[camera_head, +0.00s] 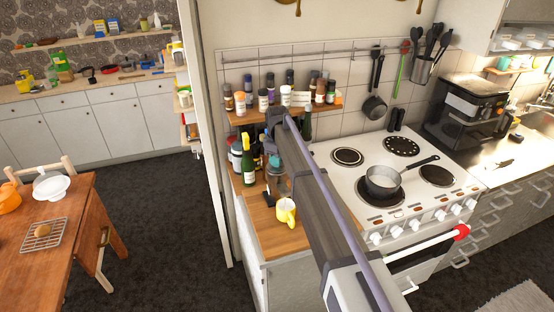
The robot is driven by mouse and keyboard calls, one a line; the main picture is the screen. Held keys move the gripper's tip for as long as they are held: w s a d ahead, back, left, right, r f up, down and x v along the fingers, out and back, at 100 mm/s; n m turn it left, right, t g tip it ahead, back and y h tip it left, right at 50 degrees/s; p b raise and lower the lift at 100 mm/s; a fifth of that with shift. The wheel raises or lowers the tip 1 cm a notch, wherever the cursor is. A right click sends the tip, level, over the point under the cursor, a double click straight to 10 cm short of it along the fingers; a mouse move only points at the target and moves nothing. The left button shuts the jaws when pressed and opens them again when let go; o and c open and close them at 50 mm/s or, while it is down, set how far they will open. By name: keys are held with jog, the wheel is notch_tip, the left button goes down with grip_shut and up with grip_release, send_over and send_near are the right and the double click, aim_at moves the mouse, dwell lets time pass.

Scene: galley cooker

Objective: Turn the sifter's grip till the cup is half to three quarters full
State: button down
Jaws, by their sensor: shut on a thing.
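A yellow cup (286,212) stands upright on the wooden counter left of the cooker. Its opening shows pale, but I cannot tell how full it is. Just behind and left of it is a greyish, partly see-through body (278,184), which seems to be the sifter. My arm reaches in from the lower right and covers part of this area. My gripper (272,162) is at the top of the sifter, small and dark in the picture. It is shut on what seems to be the sifter's grip; the fingertips are mostly hidden.
Bottles (248,160) stand close left of the gripper. A spice shelf (240,118) is on the wall behind. The white cooker (340,185) with a saucepan (383,182) is right of my arm. A wooden table (75,250) stands far left.

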jog(key=m, duration=0.4)
jog(key=shift+m, duration=2.8)
jog(key=c, duration=1)
grip_release()
notch_tip(320, 180, up, 11)
jog(key=p, duration=1.1)
